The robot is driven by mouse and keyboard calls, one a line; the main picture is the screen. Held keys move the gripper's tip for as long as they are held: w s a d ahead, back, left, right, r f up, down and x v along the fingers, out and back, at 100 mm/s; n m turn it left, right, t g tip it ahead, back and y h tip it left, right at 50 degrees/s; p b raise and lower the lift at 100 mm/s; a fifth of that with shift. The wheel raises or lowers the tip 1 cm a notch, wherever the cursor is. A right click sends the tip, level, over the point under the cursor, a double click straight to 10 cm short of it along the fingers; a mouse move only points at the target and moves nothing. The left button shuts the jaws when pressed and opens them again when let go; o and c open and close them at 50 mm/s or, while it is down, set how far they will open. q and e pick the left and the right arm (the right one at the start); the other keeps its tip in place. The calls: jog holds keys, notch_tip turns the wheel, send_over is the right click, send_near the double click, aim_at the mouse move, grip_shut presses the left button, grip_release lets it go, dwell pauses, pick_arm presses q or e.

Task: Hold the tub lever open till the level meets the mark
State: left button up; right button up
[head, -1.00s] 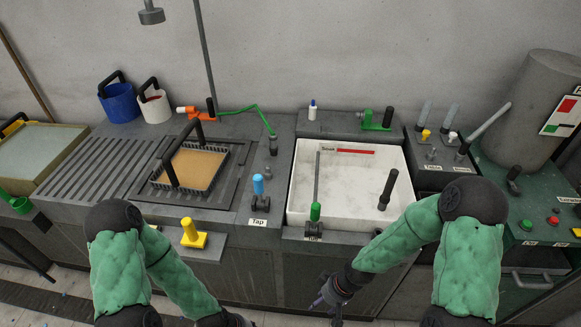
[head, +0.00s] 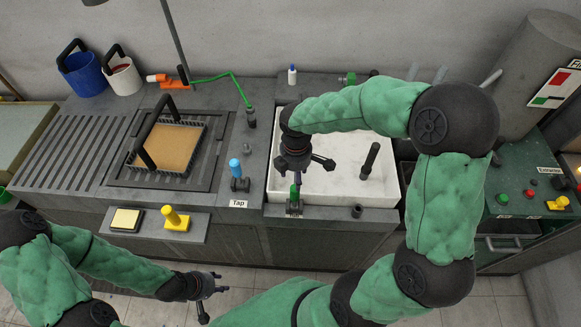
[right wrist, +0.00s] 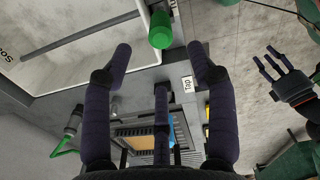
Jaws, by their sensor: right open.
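The white tub (head: 335,178) stands at centre right in the head view. Its green-topped lever (head: 293,192) is on the front rim and also shows in the right wrist view (right wrist: 160,31). My right gripper (head: 304,172) is open, pointing down over the lever; in the right wrist view its fingers (right wrist: 160,62) spread on either side of the green handle, with no clear grip on it. The red mark strip on the tub's back wall is hidden by my right arm, and I cannot tell the level. My left gripper (head: 212,287) is open and empty over the floor.
A blue tap lever (head: 235,168) stands left of the tub. A framed tray (head: 172,148) lies on the counter at left. The floor in front is clear.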

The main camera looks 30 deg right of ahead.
aim_at(295, 191)
notch_tip(295, 191, down, 10)
jog(key=shift+r+b, duration=0.2)
jog(key=shift+b, duration=0.85)
grip_shut()
